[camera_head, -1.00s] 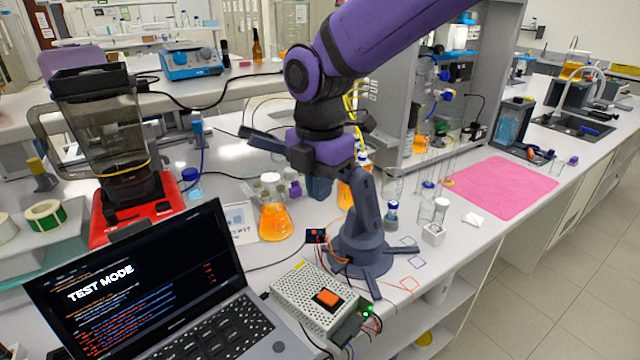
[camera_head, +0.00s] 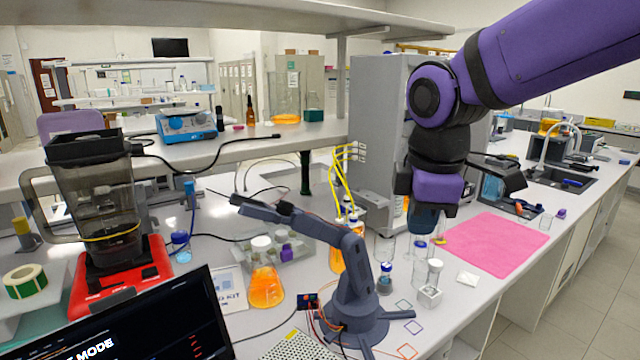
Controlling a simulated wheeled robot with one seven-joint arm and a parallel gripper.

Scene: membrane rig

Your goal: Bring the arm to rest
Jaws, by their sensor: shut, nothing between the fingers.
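My purple and black arm (camera_head: 545,55) comes in from the upper right and bends down at its elbow. My gripper (camera_head: 424,220) hangs below the purple wrist, pointing down over the bench, left of the pink mat (camera_head: 492,244). Its dark blue fingers are small and partly hidden, with no held object visible. They overlap small glassware in the picture; the gap to it cannot be told.
A small grey-blue bench arm (camera_head: 352,285) stands left of my gripper. Glass vials (camera_head: 420,272) and an orange flask (camera_head: 266,287) stand near it. A grey cabinet (camera_head: 375,140) rises behind my wrist. A blender (camera_head: 95,215) and laptop (camera_head: 130,325) are at left.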

